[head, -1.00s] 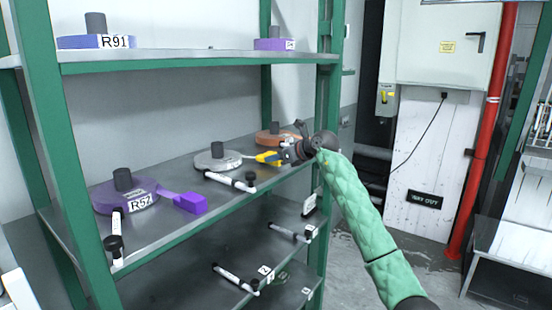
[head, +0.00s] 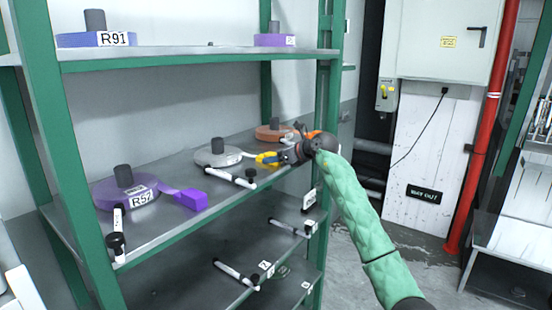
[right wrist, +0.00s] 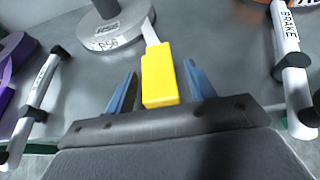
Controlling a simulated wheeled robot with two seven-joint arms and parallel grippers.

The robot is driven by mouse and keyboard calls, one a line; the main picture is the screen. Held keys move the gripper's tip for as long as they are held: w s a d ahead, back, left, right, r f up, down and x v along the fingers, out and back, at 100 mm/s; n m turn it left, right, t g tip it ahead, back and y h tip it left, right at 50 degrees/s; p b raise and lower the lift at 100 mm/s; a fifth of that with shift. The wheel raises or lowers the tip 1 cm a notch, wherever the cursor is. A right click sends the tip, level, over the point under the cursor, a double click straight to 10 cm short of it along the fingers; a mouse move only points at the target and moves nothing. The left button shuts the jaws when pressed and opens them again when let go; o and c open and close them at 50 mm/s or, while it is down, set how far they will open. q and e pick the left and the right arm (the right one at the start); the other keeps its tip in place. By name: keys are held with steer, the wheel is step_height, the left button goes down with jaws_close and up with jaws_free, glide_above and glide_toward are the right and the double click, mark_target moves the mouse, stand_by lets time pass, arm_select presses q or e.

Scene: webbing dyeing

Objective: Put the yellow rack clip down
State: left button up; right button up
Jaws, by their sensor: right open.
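The yellow rack clip (head: 266,157) is at the middle shelf, at the end of a pale strap from the grey webbing roll (head: 217,155). My right gripper (head: 282,156) is at the clip, reaching in from the right. In the right wrist view, the clip (right wrist: 160,76) lies between the two blue fingers (right wrist: 160,70), with a gap on each side. The gripper is open. Whether the clip rests fully on the shelf cannot be told. My left gripper is not in view.
A purple roll (head: 122,191) with a purple clip (head: 191,199) lies to the left on the middle shelf (head: 178,218). An orange-brown roll (head: 272,133) stands behind the gripper. White bars with black ends line the shelf front, including one labelled BRAKE (right wrist: 291,62). A green post (head: 328,110) stands close by.

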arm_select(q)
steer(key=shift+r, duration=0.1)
arm_select(e)
steer(key=shift+r, duration=0.1)
steer(key=shift+s+d, duration=0.1)
steer(key=shift+d, duration=0.1)
steer(key=shift+s+d, duration=0.15)
steer(key=shift+d, duration=0.1)
steer(key=shift+b+v, duration=0.8)
steer(key=shift+v, duration=0.35)
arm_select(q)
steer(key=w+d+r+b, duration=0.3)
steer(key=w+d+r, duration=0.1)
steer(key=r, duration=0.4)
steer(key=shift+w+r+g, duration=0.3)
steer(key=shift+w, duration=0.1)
arm_select(e)
steer(key=v, duration=0.8)
steer(key=shift+s+r, duration=0.2)
steer(key=shift+r, duration=0.15)
